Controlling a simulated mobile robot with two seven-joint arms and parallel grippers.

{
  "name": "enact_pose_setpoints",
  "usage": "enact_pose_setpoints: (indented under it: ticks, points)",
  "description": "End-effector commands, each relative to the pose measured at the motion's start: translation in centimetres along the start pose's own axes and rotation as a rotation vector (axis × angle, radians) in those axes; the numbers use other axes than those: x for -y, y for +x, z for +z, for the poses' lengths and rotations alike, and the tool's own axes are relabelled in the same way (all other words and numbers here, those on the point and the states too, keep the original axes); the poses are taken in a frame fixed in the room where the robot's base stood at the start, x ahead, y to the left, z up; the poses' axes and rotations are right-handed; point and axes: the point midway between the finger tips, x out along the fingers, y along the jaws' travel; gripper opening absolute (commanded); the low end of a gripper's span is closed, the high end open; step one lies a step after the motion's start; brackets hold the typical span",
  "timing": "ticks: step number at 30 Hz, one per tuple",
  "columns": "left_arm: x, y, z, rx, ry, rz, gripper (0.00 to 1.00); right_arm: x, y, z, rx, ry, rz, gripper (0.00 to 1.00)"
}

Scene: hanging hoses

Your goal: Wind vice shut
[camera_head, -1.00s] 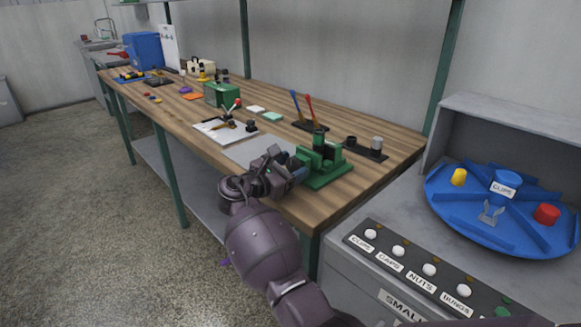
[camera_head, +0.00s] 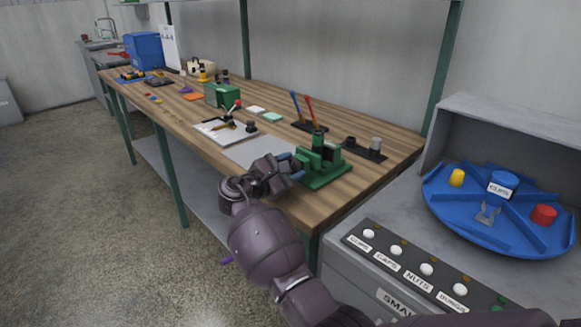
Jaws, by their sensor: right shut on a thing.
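The green vice (camera_head: 322,165) stands on the near right end of the wooden workbench. My right gripper (camera_head: 294,167) is at the vice's left side, at its handle end. It is shut, apparently on the vice handle, which my fingers and wrist mostly hide. Blue parts show at the fingertips. The gap between the vice jaws is too small to judge. My left gripper is not in view.
The workbench (camera_head: 370,178) holds a grey mat (camera_head: 262,150) left of the vice, a rack with blue and red tools (camera_head: 309,120), and a dark holder (camera_head: 364,150). A blue carousel (camera_head: 470,215) and button panel (camera_head: 410,268) stand at right.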

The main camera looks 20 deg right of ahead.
Motion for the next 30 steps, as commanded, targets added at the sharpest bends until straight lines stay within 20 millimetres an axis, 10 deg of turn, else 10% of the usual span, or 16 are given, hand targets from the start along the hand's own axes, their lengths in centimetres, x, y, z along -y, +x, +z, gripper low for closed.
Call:
enact_pose_setpoints:
  ticks: [30]
  points:
    - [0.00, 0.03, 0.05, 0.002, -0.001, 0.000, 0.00, 0.15, 0.02, -0.07, 0.000, 0.267, -0.002, 0.24]
